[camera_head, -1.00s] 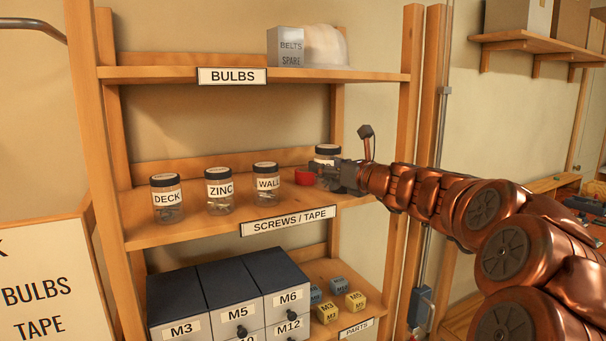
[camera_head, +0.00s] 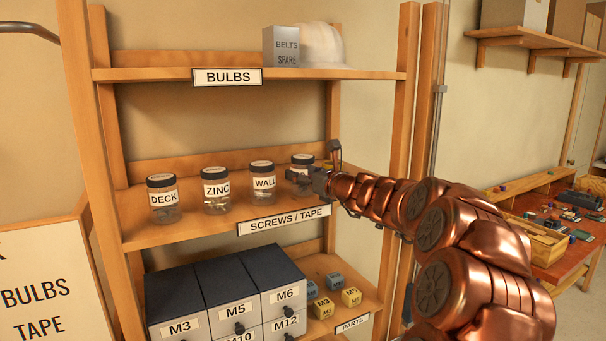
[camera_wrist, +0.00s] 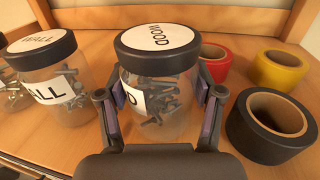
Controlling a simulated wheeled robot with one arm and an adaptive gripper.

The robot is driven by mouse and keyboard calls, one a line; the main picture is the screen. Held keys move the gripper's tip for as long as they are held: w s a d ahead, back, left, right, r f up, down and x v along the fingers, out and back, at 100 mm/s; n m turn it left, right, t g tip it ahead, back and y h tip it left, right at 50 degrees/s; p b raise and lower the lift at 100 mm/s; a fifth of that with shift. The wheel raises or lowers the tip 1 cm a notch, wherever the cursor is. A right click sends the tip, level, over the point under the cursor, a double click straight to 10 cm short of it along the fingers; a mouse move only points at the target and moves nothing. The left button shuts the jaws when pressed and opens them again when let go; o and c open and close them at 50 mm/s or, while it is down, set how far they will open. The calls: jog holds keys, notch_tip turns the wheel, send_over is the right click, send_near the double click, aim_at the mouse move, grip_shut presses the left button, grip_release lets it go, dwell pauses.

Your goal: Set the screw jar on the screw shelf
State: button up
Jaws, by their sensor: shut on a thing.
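The screw jar is a clear jar with a black lid (camera_head: 302,158), labelled WOOD on top, with screws inside. In the wrist view the WOOD jar (camera_wrist: 160,60) stands upright between the two pads of my gripper (camera_wrist: 160,98), which is shut on it. In the head view my gripper (camera_head: 303,178) covers the jar's lower part. The jar is over the screw shelf (camera_head: 190,228), labelled SCREWS / TAPE, just right of the WALL jar (camera_head: 263,182) with a small gap. Its base is hidden, so I cannot tell whether it touches the board.
The ZINC jar (camera_head: 216,190) and DECK jar (camera_head: 163,198) stand further left. Red (camera_wrist: 213,65), yellow (camera_wrist: 279,70) and black (camera_wrist: 272,125) tape rolls lie right of the held jar, the black one close to the right finger. The BULBS shelf (camera_head: 150,74) is above.

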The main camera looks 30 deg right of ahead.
jog(key=shift+f, duration=0.2)
jog(key=o, duration=1.5)
jog(key=shift+r, duration=0.1)
jog(key=shift+s, duration=0.2)
jog(key=s+b, duration=0.1)
jog(key=s, duration=0.3)
jog(key=s+d+b, duration=0.1)
jog(key=s, duration=0.2)
jog(key=s+b, duration=0.1)
jog(key=s, duration=0.3)
jog(key=shift+s+d, duration=0.15)
jog(key=shift+s, duration=0.2)
